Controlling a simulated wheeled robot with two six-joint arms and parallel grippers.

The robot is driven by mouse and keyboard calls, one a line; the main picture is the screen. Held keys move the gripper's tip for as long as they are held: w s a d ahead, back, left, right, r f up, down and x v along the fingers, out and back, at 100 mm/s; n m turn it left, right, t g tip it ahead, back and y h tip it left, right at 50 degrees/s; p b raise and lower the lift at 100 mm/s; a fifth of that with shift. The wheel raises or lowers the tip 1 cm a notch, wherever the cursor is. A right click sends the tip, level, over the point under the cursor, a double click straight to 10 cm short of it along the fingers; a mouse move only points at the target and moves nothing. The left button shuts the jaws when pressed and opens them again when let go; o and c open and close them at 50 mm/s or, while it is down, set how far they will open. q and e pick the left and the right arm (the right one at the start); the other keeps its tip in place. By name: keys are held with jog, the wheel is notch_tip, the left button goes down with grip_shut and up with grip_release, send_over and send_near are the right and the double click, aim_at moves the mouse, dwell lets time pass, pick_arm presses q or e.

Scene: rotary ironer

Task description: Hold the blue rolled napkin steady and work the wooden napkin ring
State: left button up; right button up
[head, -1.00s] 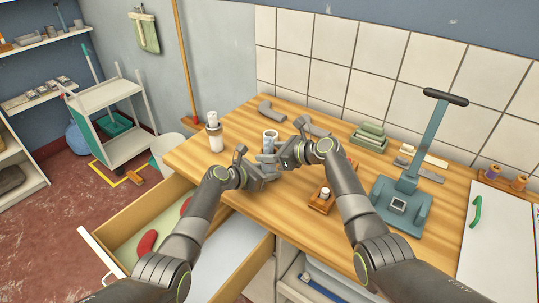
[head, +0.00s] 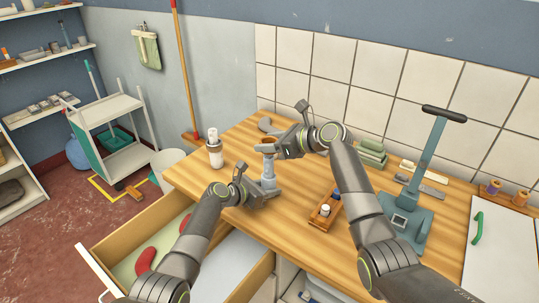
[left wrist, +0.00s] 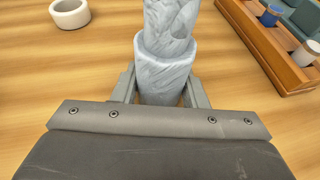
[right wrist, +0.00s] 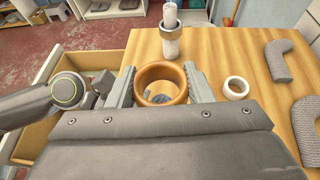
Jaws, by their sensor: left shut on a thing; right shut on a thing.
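The blue rolled napkin (head: 268,173) stands upright over the wooden table; in the left wrist view its pale blue cloth (left wrist: 168,65) fills the space between the fingers. My left gripper (head: 264,194) is shut on its lower part. My right gripper (head: 273,149) is above the left one, at the napkin's upper end. It is shut on the wooden napkin ring (right wrist: 161,82), gripped across its outside. Some blue-grey cloth shows low through the ring's opening. I cannot tell whether the ring is around the napkin's tip or just above it.
A white ring (right wrist: 236,88) lies on the table. A small wooden tray (head: 317,217) with bottles and a teal press (head: 405,222) are to the right. Bare tabletop lies between.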

jog(key=shift+r, duration=0.3)
pick_arm(q)
jog(key=o, duration=1.1)
jog(key=shift+c, duration=0.2)
jog(key=shift+s+a, duration=0.1)
